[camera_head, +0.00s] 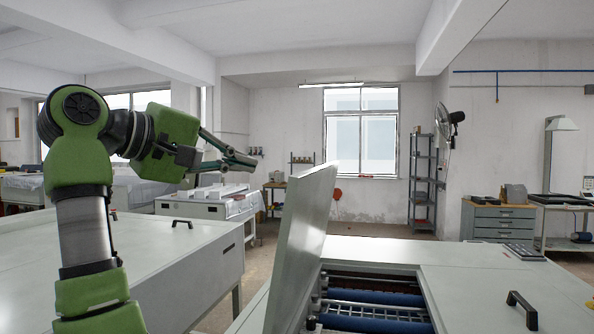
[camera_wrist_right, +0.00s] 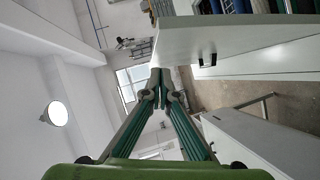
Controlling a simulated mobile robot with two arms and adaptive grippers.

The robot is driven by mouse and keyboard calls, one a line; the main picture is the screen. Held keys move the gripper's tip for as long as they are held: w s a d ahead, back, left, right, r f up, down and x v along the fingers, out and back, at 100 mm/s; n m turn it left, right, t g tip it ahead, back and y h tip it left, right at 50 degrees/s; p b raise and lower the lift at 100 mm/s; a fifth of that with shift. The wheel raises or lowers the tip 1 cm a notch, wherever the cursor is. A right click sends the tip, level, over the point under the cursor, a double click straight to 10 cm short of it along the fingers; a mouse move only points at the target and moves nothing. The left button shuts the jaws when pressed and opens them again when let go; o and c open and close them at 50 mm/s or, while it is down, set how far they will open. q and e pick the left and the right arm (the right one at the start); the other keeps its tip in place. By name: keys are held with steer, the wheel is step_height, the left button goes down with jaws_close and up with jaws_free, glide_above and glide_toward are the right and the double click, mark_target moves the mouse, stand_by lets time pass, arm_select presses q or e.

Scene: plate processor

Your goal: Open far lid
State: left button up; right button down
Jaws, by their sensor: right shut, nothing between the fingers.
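A white lid (camera_head: 302,245) stands raised, nearly upright, over an opening with blue rollers (camera_head: 372,297) in the white machine. A white panel (camera_wrist_right: 235,37) and the roller opening also show at the upper right of the wrist view. A flat white lid with a black handle (camera_head: 522,308) lies closed at the right.
A second white cabinet (camera_head: 150,265) with a black handle (camera_head: 182,223) fills the left side. A narrow gap of floor lies between it and the machine. A shelf rack (camera_head: 422,180) and grey drawers (camera_head: 497,220) stand farther back.

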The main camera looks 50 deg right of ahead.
mark_target(298, 174)
steer(key=d+g, duration=0.1)
steer(key=d, duration=0.2)
steer(key=s+d+f+m+g+p, duration=0.1)
steer(key=d+g, duration=0.1)
steer(key=d, duration=0.1)
steer(key=s+d+f+m+g+p, duration=0.1)
steer(key=d, duration=0.2)
steer(key=shift+s+d+f, duration=0.2)
steer(key=shift+s+f, duration=0.05)
arm_select(q)
steer(key=shift+s+a+r, duration=0.25)
steer(key=shift+r, duration=0.5)
steer(key=shift+s+a+r, duration=0.2)
steer(key=shift+a+r, duration=0.05)
steer(key=shift+r, duration=0.45)
arm_select(e)
steer(key=shift+s+d+f, duration=0.15)
steer(key=shift+s+d, duration=0.05)
steer(key=shift+s, duration=0.3)
steer(key=shift+s+d+f, duration=0.15)
steer(key=shift+s, duration=0.35)
arm_select(q)
steer(key=shift+f, duration=0.1)
